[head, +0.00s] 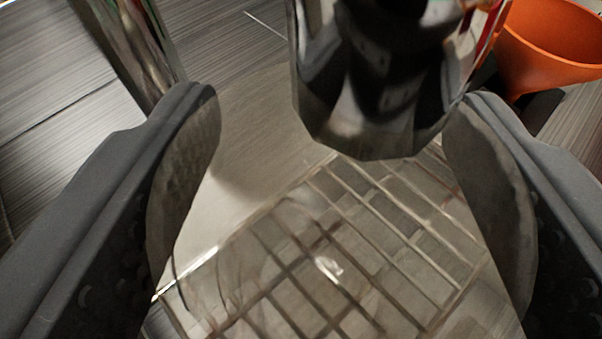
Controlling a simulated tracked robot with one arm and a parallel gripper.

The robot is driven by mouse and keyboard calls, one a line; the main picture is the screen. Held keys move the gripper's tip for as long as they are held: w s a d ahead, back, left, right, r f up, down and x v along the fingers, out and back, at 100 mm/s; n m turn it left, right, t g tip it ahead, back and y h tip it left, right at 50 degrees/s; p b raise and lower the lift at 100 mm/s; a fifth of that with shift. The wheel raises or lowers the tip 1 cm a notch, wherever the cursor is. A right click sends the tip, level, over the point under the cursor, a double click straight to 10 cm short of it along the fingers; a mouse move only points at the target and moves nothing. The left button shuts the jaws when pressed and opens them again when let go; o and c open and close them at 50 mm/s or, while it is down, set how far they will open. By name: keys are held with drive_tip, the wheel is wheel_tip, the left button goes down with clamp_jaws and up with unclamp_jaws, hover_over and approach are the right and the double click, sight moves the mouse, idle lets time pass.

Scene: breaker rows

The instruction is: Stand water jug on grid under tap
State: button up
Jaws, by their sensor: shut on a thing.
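My gripper (335,140) spans the picture, with one grey finger at the left and one at the right. It is shut on a clear water jug (330,267), which shows only as faint glassy outlines and highlights between the fingers. The wire grid (398,232) lies below and shows partly through the jug. I cannot tell whether the jug's base touches the grid. A shiny dark chrome body, which looks like the tap (385,110), hangs in the top middle, just beyond the fingertips.
An orange funnel (555,45) stands at the top right, close beyond the right finger. A shiny metal post (130,45) rises at the top left beyond the left finger. Grey streaked floor or counter (60,75) is clear at the far left.

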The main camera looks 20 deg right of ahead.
wheel_tip(320, 180, down, 3)
drive_tip(key=shift+r+b, duration=0.1)
drive_tip(key=shift+b, duration=0.25)
drive_tip(key=shift+r, duration=0.1)
drive_tip(key=o, duration=1.2)
drive_tip(key=p+v, duration=0.2)
drive_tip(key=v, duration=1)
drive_tip(key=shift+r, duration=0.1)
